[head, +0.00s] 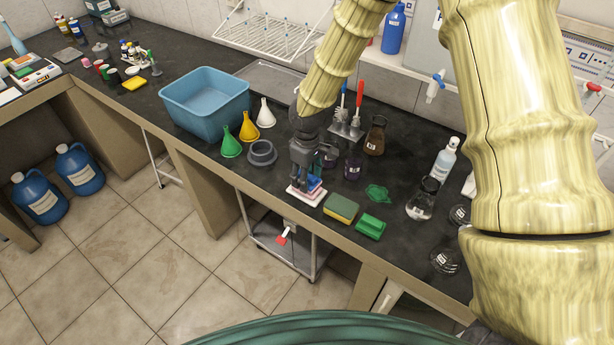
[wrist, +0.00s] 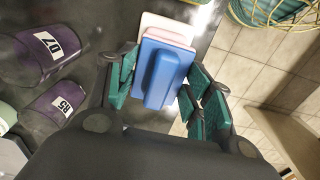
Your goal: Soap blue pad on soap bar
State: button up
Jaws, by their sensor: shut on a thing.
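The blue pad (wrist: 163,70) is between the teal fingers of my gripper (wrist: 158,88) in the wrist view. The gripper is shut on the pad. The pink soap bar (wrist: 167,29) lies beneath the pad, on a white dish (wrist: 205,16) at the bench's front edge. In the head view, my gripper (head: 307,180) points down over the dish (head: 297,194), and the blue pad (head: 314,184) shows at its tips. The pad looks very close to the soap. I cannot tell whether they touch.
A yellow-green sponge (head: 341,208) and a green block (head: 370,227) lie to the right along the front edge. Dark beakers (wrist: 50,42) stand close to my gripper. Funnels and a blue basin (head: 205,104) are to the left; a flask (head: 423,199) is to the right.

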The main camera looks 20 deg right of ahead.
jog(key=shift+r+p, duration=1.9)
jog(key=shift+r, duration=0.9)
jog(key=shift+f, duration=0.1)
